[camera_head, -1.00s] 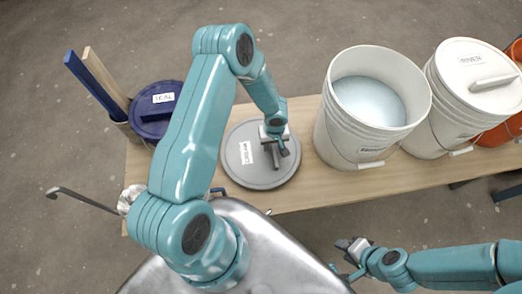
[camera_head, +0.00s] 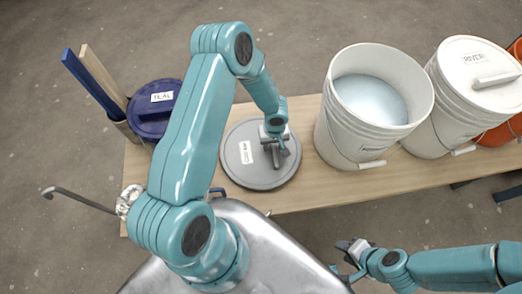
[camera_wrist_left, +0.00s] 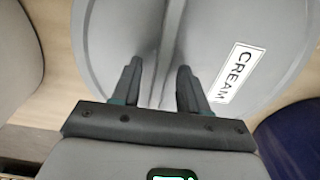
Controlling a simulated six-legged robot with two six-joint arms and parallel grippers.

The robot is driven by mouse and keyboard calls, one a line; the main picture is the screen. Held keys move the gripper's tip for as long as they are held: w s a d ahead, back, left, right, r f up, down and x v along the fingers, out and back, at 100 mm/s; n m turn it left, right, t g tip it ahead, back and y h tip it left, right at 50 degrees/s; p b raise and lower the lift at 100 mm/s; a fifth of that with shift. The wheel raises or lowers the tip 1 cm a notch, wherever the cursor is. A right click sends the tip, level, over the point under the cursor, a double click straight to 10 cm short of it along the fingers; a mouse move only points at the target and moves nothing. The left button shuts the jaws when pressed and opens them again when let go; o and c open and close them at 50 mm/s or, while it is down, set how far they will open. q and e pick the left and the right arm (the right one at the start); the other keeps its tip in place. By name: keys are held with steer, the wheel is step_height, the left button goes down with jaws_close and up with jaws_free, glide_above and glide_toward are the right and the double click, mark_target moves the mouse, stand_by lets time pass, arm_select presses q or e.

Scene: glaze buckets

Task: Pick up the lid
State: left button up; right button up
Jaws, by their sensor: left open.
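A round grey lid (camera_head: 238,172) with a white label lies flat on the wooden bench, left of the open white bucket. In the left wrist view the lid (camera_wrist_left: 265,35) shows its label, CREAM. My left gripper (camera_head: 279,150) is over the right part of the lid, pointing down. In the left wrist view its two open fingers (camera_wrist_left: 157,85) stand either side of a grey raised handle bar (camera_wrist_left: 163,45); contact cannot be told. My right gripper (camera_head: 352,254) is off the front of the bench, low and away from the lid; its jaw gap is unclear.
The open white bucket (camera_head: 335,125) holds pale liquid. A lidded white bucket (camera_head: 445,115) labelled RIVER and an orange bucket (camera_head: 496,136) stand further right. A dark blue lidded bucket (camera_head: 172,90) and upright sticks (camera_head: 95,85) are at the left. The bench (camera_head: 305,185) is bare in front.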

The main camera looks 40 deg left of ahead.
arm_select(q)
steer(key=shift+f, duration=0.1)
stand_by(0.4)
jaws_close()
